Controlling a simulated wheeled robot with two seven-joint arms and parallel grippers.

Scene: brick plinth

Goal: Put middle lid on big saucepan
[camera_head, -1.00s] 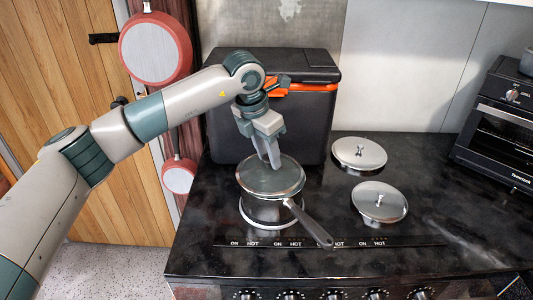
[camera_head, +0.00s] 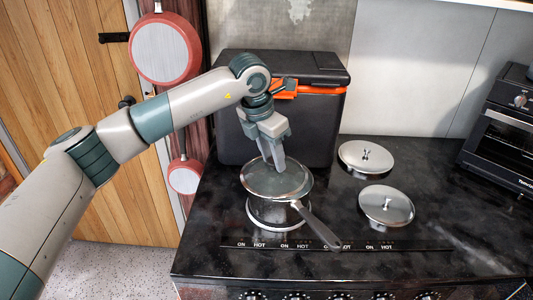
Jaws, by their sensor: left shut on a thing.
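The big saucepan (camera_head: 279,213) stands on the dark stovetop, its long handle (camera_head: 320,228) pointing toward the lower right. A dark round lid (camera_head: 277,182), apparently the middle lid, covers its top from this view. Whether the lid is seated on the rim or slightly above it I cannot tell. My left gripper (camera_head: 275,162) points down over the lid's back part and is shut on it. The fingers hide the lid's knob. My right gripper is not in view.
Two other metal lids lie to the right, one further back (camera_head: 366,156) and one nearer (camera_head: 386,206). A black box with orange trim (camera_head: 318,112) stands right behind the arm. A toaster oven (camera_head: 500,140) is at the far right. Red pans (camera_head: 162,50) hang at left.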

